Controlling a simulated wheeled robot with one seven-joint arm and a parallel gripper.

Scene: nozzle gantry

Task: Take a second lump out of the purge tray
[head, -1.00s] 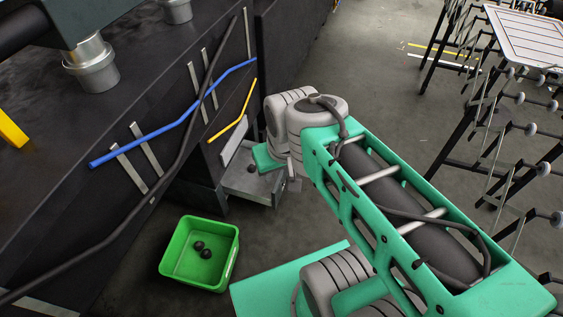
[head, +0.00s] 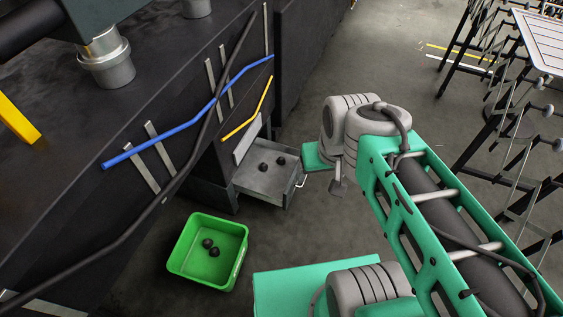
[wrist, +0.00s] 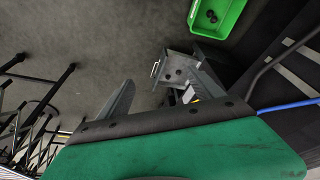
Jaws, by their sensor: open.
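The purge tray (head: 262,189) is an open grey metal drawer at the foot of the black machine. Two dark lumps lie apart in it, one on the left (head: 263,167) and one on the right (head: 281,161).
A green bin (head: 234,268) stands on the floor left of the tray, with two dark lumps in it. The black machine with blue (head: 190,122) and yellow bars rises beside the tray. A rack (head: 500,130) with rods stands at the right. Floor between is clear.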

